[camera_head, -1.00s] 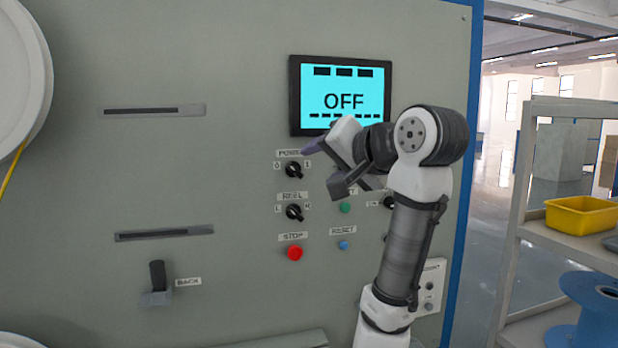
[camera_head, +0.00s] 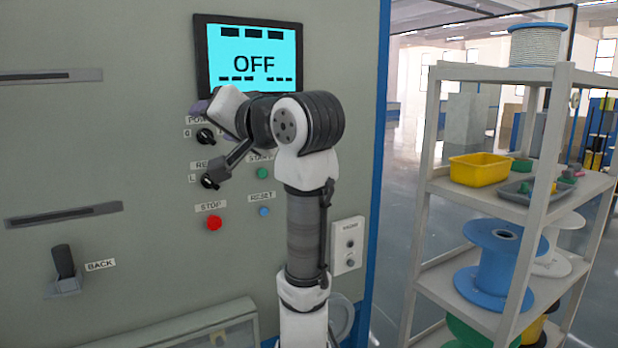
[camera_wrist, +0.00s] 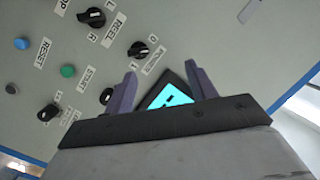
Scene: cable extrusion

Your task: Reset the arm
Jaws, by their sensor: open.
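My arm is raised and bent in front of the grey control panel in the head view. My gripper (camera_head: 207,105) is at the left end of the bent wrist, just below the screen (camera_head: 253,64), which reads OFF. In the wrist view, the two purple fingers of my gripper (camera_wrist: 162,90) stand apart with nothing between them, and part of the screen (camera_wrist: 172,98) shows behind. The POWER knob (camera_head: 205,136) and the REEL knob (camera_head: 210,181) are close to the gripper. I cannot tell whether the fingers touch the panel.
A red STOP button (camera_head: 214,223) and a blue RESET button (camera_head: 264,211) are below the knobs. A BACK lever (camera_head: 65,262) is at lower left. A shelf on the right holds a yellow bin (camera_head: 479,169) and a blue spool (camera_head: 494,262). Open floor shows behind it.

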